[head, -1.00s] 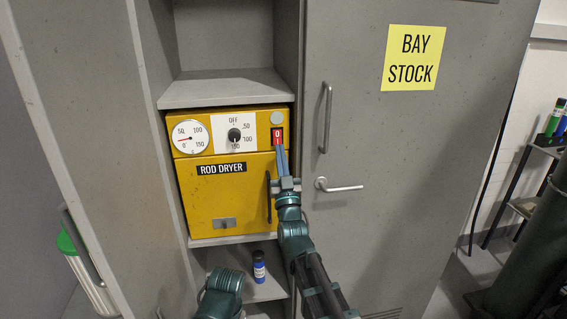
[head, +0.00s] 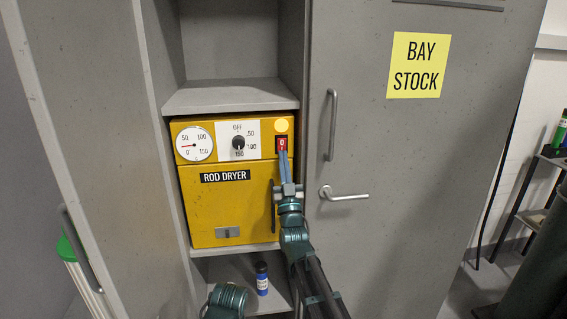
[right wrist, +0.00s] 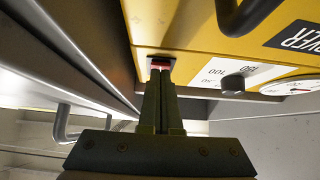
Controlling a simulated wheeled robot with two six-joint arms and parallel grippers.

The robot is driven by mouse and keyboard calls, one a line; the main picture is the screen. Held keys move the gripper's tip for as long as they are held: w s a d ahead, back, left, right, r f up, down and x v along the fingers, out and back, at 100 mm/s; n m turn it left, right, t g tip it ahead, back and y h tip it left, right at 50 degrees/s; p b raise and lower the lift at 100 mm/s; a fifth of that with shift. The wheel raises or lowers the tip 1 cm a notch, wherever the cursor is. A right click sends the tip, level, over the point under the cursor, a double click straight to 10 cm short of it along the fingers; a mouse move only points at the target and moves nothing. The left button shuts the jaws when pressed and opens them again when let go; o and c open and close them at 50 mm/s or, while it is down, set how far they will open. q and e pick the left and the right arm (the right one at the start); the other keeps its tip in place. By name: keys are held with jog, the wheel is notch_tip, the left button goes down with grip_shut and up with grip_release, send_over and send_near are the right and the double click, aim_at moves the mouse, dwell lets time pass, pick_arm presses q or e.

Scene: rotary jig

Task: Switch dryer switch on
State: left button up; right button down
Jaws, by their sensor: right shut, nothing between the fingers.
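The yellow rod dryer (head: 232,199) sits on a shelf in the grey cabinet. Its red switch (head: 282,141), marked 0, is in a dark frame at the panel's upper right. The round lamp (head: 281,125) above it glows pale yellow. My right gripper (head: 284,154) is shut and empty, with its fingertips at the switch's lower edge. In the right wrist view, the shut fingers (right wrist: 160,78) point at the red switch (right wrist: 160,62) and partly cover it; they appear to touch it. My left gripper is not visible.
The panel also has a gauge (head: 194,144) and a dial (head: 238,143). The dryer's dark handle (head: 274,205) is just left of my right gripper. A blue bottle (head: 262,278) stands on the shelf below. The cabinet door (head: 400,150) is at right.

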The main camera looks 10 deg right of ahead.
jog(key=shift+s+f, duration=0.1)
jog(key=shift+s, duration=0.5)
jog(key=b+v, duration=0.8)
jog(key=v, duration=0.4)
jog(key=shift+f+b, duration=0.2)
jog(key=shift+b, duration=0.1)
jog(key=shift+w, duration=0.1)
